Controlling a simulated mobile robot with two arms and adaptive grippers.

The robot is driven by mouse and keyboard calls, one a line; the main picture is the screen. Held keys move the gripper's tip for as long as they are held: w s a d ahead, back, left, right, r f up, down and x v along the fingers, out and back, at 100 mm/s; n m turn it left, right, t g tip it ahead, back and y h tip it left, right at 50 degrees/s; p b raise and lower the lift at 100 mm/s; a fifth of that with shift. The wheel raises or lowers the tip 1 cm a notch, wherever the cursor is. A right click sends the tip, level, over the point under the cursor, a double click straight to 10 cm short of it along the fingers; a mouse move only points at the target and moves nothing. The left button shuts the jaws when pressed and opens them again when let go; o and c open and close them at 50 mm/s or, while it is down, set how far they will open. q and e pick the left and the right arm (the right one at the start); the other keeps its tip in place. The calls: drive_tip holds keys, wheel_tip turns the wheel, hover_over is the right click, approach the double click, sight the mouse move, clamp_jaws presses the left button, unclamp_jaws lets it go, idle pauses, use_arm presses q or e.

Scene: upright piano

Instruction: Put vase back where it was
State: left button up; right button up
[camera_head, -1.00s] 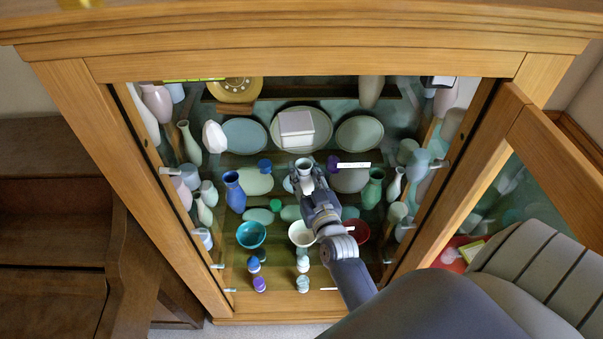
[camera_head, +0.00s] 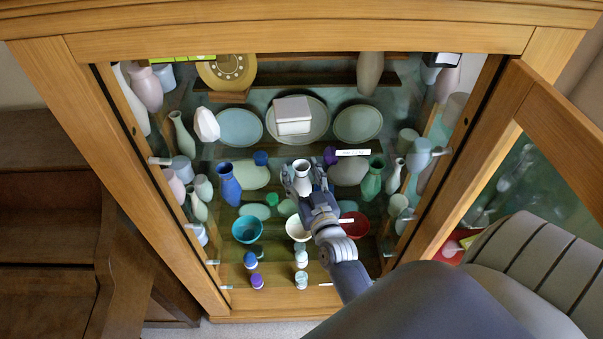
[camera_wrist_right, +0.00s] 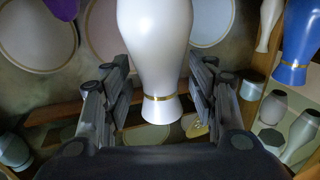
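The white vase (camera_head: 302,176) stands upright at the middle of the cabinet's upper glass shelf, in front of the plates. In the right wrist view the pale vase (camera_wrist_right: 157,45) shows its narrow foot with a gold band, and its top is cut off. My right gripper (camera_head: 302,180) is open, with one finger on each side of the vase. In the wrist view the fingers (camera_wrist_right: 160,88) flank the lower body, with gaps visible beside the foot. My left gripper is not in view.
A blue vase (camera_head: 229,184) stands left and a green vase (camera_head: 371,180) right of the gripper. A white box (camera_head: 292,115) is behind. Teal (camera_head: 247,229), white (camera_head: 298,228) and red (camera_head: 354,224) bowls are below. The open cabinet door (camera_head: 555,135) is at right.

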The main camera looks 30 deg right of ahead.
drive_tip(key=shift+r, duration=0.1)
drive_tip(key=shift+s+r, duration=0.1)
drive_tip(key=p+v, duration=0.3)
drive_tip(key=v, duration=0.9)
drive_tip(key=s+a+f+n+g+y, duration=0.1)
drive_tip(key=s+a+f+g+y, duration=0.15)
drive_tip(key=f, duration=0.75)
drive_tip(key=s+a+f+n+g+y, duration=0.1)
drive_tip(key=s+a+f+g, duration=0.2)
drive_tip(key=f, duration=0.6)
drive_tip(key=s+a+f+n+g+y, duration=0.15)
drive_tip(key=a+f, duration=0.25)
drive_tip(key=f, duration=0.6)
drive_tip(key=s+d+f+n+g, duration=0.1)
drive_tip(key=s+f+g, duration=0.3)
drive_tip(key=s+f, duration=0.4)
drive_tip(key=s+d+f+n+g, duration=0.1)
drive_tip(key=s+f+g, duration=0.4)
drive_tip(key=s, duration=1.2)
wheel_tip(320, 180, down, 4)
drive_tip(key=shift+d, duration=0.9)
drive_tip(key=shift+s, duration=0.2)
